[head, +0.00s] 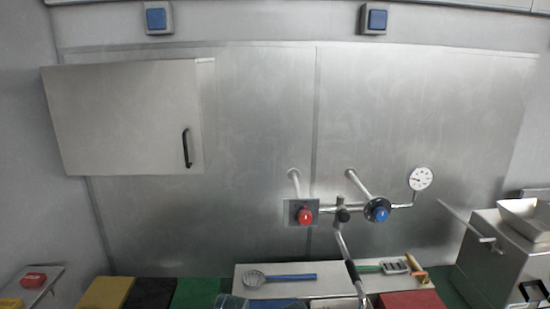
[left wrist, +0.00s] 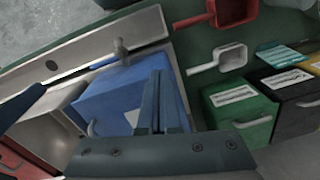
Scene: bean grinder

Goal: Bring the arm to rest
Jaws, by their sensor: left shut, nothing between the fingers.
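My left gripper (left wrist: 160,103) shows in the left wrist view, with its two dark fingers together and nothing between them. In that view it points over a blue box (left wrist: 115,97) with a white triangle label. I cannot tell whether the fingertips touch the box or only pass in front of it. In the head view neither of my grippers is visible. The bean grinder cannot be made out for certain; a steel machine with a hopper tray (head: 527,217) stands at the right edge of the head view.
In the left wrist view a white scoop (left wrist: 220,60), a red scoop (left wrist: 215,14) and a green box (left wrist: 242,112) lie right of the fingers. The head view shows a wall cabinet (head: 125,115), a red knob (head: 305,216), a blue knob (head: 379,211) and a slotted spoon (head: 256,278).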

